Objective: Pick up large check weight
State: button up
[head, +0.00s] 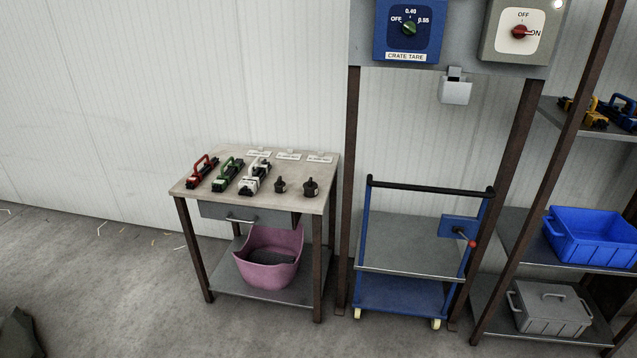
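Two dark knobbed weights stand upright on the table (227,206). The larger one, which looks like the large check weight (311,188), is near the right front corner of the top. The smaller weight (280,185) stands just left of it, with a small gap between them. My gripper is not in view, so its state and its place relative to the weights cannot be seen.
Red (202,171), green (227,174) and white (254,176) handled tools stand left of the weights. Small label cards lie behind. A pink tub (268,258) sits on the lower shelf. A blue trolley (400,292) and shelving stand right. Floor in front is clear.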

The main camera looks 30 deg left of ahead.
aim_at(309, 188)
jog(key=i, duration=1.2)
jog(key=u, duration=4.75)
jog(key=i, duration=0.1)
jog(key=z, duration=3.15)
jog(key=k, duration=0.2)
jog(key=u, duration=1.95)
